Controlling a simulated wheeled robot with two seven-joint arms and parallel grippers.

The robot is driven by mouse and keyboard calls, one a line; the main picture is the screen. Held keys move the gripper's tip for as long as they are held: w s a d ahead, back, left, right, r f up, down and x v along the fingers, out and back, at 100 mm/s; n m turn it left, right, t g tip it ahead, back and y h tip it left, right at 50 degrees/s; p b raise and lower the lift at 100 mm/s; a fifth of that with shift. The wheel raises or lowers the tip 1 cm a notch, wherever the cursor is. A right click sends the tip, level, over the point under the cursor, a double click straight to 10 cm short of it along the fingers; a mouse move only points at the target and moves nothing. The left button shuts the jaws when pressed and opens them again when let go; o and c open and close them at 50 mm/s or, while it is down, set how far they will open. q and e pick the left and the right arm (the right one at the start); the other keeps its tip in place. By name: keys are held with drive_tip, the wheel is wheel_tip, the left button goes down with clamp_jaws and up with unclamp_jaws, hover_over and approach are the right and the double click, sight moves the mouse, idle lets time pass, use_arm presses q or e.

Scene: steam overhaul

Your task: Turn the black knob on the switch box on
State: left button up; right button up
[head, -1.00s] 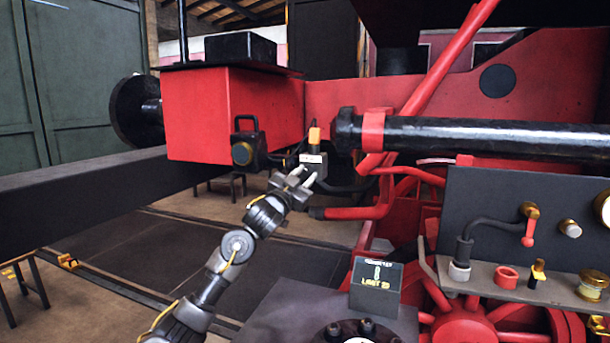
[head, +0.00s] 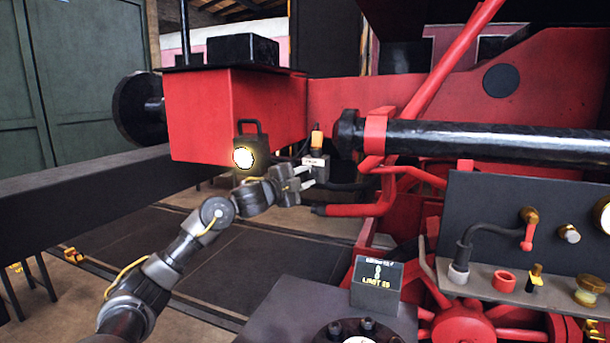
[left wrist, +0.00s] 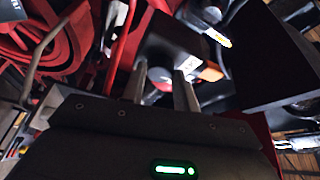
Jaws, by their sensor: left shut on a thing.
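The switch box (head: 316,162) is a small grey box with a white label and an orange part on top. It is fixed below the red tank, left of the black pipe. My left gripper (head: 305,176) reaches it from the lower left, its pale fingers at the box's lower front. In the left wrist view the fingers (left wrist: 161,76) stand on either side of the dark knob in front of the switch box (left wrist: 166,48). The gripper is shut on the knob, which the fingers mostly hide in the head view. My right gripper is not in view.
A lantern (head: 244,158) on the red tank (head: 205,105) glows, just above my left wrist. The black pipe (head: 450,138) and red pipes (head: 350,210) lie close on the right. Open floor lies below the arm.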

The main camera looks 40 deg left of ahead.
use_arm(q)
drive_tip(key=shift+r+m, duration=0.15)
drive_tip(key=shift+m, duration=0.35)
drive_tip(key=shift+p, duration=0.3)
drive_tip(key=o, duration=1)
drive_tip(key=shift+w, duration=0.1)
drive_tip(key=shift+s+f+b, duration=0.25)
drive_tip(key=shift+s+b, duration=0.2)
drive_tip(key=shift+s, duration=0.05)
drive_tip(key=s+b, duration=0.2)
drive_tip(key=s, duration=0.1)
drive_tip(key=s+b, duration=0.2)
drive_tip(key=s, duration=0.1)
drive_tip(key=s+b, duration=0.2)
drive_tip(key=s, duration=0.1)
drive_tip(key=shift+s+a+b, duration=0.3)
drive_tip(key=shift+s, duration=0.1)
